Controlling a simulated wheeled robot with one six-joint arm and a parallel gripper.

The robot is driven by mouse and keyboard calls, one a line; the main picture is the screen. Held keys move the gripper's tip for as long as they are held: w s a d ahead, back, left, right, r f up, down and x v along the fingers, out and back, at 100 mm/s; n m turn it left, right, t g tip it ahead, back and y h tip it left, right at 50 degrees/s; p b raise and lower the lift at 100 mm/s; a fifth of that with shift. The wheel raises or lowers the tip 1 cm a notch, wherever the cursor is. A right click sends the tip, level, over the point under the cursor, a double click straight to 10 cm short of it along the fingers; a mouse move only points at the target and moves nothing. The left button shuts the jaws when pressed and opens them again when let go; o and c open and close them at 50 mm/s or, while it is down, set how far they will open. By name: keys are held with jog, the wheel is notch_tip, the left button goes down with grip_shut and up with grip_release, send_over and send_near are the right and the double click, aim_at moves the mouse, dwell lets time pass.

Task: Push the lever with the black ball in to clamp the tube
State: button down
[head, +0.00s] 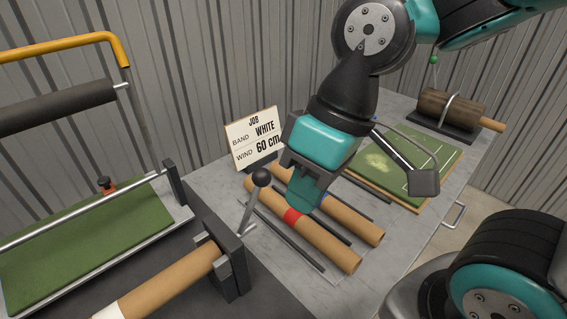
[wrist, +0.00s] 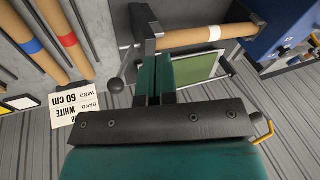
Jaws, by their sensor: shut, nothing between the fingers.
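The lever's black ball (head: 260,178) tops a thin metal rod that leans up and outward from the dark clamp bracket (head: 230,255). In the wrist view the ball (wrist: 116,86) is just left of my fingers, with a visible gap. The brown tube (head: 165,283) has a white band and its end sits in the bracket. It also shows in the wrist view (wrist: 200,35). My gripper (head: 299,200) is shut and empty, right of the ball in the head view, above the spare tubes. Its teal fingers (wrist: 155,62) point toward the bracket in the wrist view. Ball and fingers look apart.
Spare tubes with a red band (head: 292,217) and a blue band (head: 350,217) lie on the grey bench. A job sign (head: 255,140) reads band white, wind 60 cm. Green turf (head: 80,245) lies left under a metal rod. A turf mat (head: 408,165) lies right.

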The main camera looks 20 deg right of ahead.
jog(key=w+d+m+p, duration=0.1)
jog(key=w+d+m, duration=0.2)
jog(key=w+d, duration=0.3)
jog(key=w+d+f+m+y+p, duration=0.1)
jog(key=w+d+m, duration=0.2)
jog(key=w+d, duration=0.3)
jog(key=w, duration=0.5)
jog(key=shift+w+d+f+g+p, duration=0.2)
jog(key=shift+d+f+g+p, duration=0.1)
jog(key=shift+g, duration=0.1)
jog(key=shift+a, duration=0.1)
jog(key=s+a+f+p, duration=0.1)
jog(key=a+f+p, duration=0.3)
jog(key=a+f, duration=0.4)
jog(key=shift+a, duration=0.15)
